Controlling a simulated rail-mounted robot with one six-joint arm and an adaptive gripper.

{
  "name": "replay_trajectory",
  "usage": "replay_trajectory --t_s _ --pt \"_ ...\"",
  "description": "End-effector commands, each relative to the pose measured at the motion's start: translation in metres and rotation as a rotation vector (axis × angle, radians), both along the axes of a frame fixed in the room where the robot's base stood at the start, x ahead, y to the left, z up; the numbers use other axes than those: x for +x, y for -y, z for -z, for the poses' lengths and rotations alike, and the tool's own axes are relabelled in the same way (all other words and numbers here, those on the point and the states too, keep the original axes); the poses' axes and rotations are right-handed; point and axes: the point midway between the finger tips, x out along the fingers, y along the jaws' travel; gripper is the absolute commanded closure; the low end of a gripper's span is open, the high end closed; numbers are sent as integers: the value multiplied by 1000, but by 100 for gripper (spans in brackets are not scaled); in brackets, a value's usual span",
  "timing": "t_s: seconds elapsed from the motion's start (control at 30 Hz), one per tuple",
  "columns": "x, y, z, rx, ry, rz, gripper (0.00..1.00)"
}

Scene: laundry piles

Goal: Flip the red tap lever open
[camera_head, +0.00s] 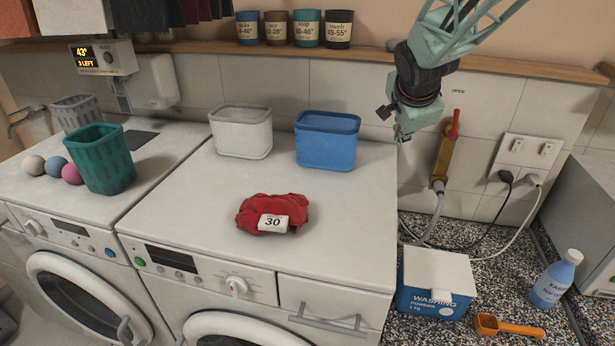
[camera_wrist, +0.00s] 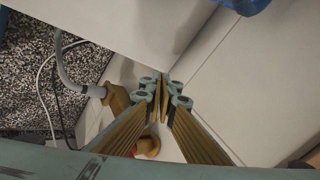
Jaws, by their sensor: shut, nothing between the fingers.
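The red tap lever (camera_head: 455,124) sits at the top of a brass tap body (camera_head: 443,158) on the tiled wall and points upward, below the printed word OPEN. In the wrist view the brass tap (camera_wrist: 118,97) shows beside and behind my fingers, with a small bit of red near its round end; the rest of the lever is hidden there. My gripper (camera_head: 403,137) is to the left of the lever, over the right back of the washing machine top, apart from it in the head view. In the wrist view my gripper (camera_wrist: 162,97) is shut and empty.
A grey hose (camera_head: 437,210) runs down from the tap. A blue basket (camera_head: 328,140) stands left of my gripper. Sockets (camera_head: 525,151) with cables are on the right. A wooden shelf (camera_head: 540,68) runs above. A washing powder box (camera_head: 436,281) stands below on the speckled floor.

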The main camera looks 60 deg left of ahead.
Motion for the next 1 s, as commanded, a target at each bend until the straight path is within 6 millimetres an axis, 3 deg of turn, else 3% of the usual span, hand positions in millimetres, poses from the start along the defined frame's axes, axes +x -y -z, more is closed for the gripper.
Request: replay_trajectory --t_s 0.03,0.33,0.7,1.0 --pt "-28 -19 -42 -25 46 -69 100" --pt "-25 -8 -72 -393 195 -297 100" --pt "-19 15 -134 -836 318 -546 100" --pt "-18 28 -164 -1022 342 -640 100"
